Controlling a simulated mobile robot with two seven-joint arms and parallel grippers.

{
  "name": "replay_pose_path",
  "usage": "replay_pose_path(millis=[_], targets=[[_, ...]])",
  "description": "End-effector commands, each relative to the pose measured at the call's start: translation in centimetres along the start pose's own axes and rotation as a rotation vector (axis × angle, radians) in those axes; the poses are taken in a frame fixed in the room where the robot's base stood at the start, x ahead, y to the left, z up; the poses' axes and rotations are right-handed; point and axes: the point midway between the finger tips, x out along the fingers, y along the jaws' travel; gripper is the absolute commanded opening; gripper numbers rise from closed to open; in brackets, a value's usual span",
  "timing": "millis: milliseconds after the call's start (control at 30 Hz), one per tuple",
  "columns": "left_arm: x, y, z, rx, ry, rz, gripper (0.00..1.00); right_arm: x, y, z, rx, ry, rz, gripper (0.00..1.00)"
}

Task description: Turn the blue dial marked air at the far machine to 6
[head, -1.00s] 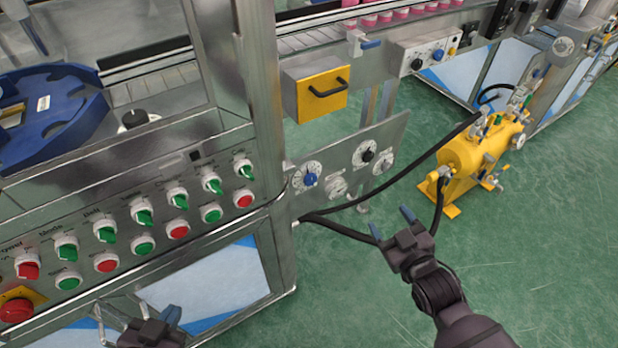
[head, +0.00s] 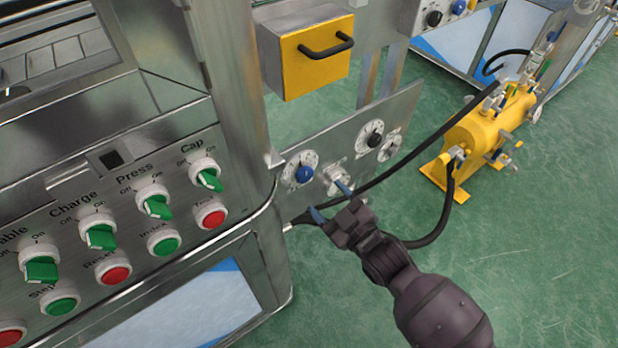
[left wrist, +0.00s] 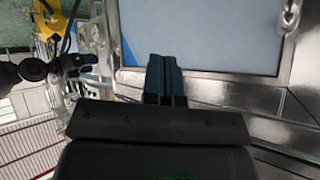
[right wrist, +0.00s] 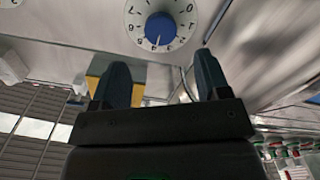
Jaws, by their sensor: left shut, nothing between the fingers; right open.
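A blue dial (head: 303,174) with a white numbered scale sits at the left of a metal plate. It also shows in the right wrist view (right wrist: 160,28), its pointer toward the picture's bottom; I cannot tell its exact setting or any "air" marking. Another blue dial (head: 472,6) is on a panel further back, cut by the top edge. My right gripper (head: 329,200) is open and empty, just in front of the plate, below and right of the nearer blue dial and apart from it. My left gripper (left wrist: 163,78) is shut and empty, outside the head view.
A black dial (head: 374,140) and other white-scaled fittings share the plate. A yellow drawer (head: 316,58) with a black handle juts out above it. A black hose (head: 420,155) passes behind my right gripper to a yellow tank (head: 480,135). Green switches (head: 100,234) line the left panel.

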Motion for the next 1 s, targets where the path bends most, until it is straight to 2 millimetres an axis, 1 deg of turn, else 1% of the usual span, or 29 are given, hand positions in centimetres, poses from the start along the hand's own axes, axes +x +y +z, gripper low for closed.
replay_pose_path(millis=[33, 200, 300, 433, 633, 933, 1000], targets=[[0.1, 0.1, 0.5, -0.005, -0.003, 0.001, 0.00, 0.8, -0.3, 0.3, 0.005, -0.002, -0.001, 0.69], [0.2, 0.1, 0.7, -0.018, 0.019, -0.003, 0.00, 3.4, -0.3, 0.4, 0.004, -0.003, -0.002, 0.69], [0.2, 0.0, 0.7, -0.024, 0.030, -0.005, 0.00, 4.7, -0.3, 0.4, 0.004, -0.004, -0.002, 0.69], [0.2, 0.0, 0.7, -0.031, 0.046, -0.008, 0.00, 6.0, -0.2, 0.3, 0.003, -0.003, -0.002, 0.69], [0.3, -0.1, 0.6, -0.037, 0.063, -0.011, 0.00, 7.0, -0.1, 0.2, 0.002, -0.002, -0.001, 0.69], [0.2, -0.3, 0.2, -0.036, 0.071, -0.015, 0.00, 7.1, -0.1, 0.1, 0.001, -0.002, -0.001, 0.69], [0.2, -0.3, 0.3, -0.036, 0.070, -0.016, 0.00, 7.1, -0.1, 0.1, 0.001, -0.002, -0.001, 0.58]])
